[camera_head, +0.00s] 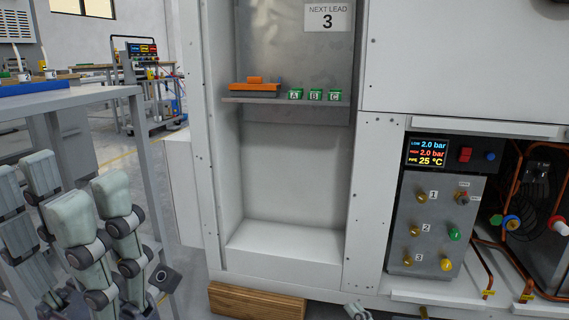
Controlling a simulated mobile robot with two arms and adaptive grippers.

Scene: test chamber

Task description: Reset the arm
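My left gripper (58,195) is at the lower left, with grey-green fingers and black joints pointing upward. Its fingers stand apart with nothing visible between them. It is in front of the grey metal table and left of the white cabinet. Of my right gripper, only a small grey tip (358,311) shows at the bottom edge. The rest of it is out of the picture, so I cannot tell whether it is open or shut.
The white cabinet's recess (290,185) has a shelf (285,99) with an orange item (255,85) and green blocks A, B, C (315,94). A valve panel (432,225) and copper pipes (490,265) are right. The grey table (95,93) stands close left. A wooden block (255,302) lies below.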

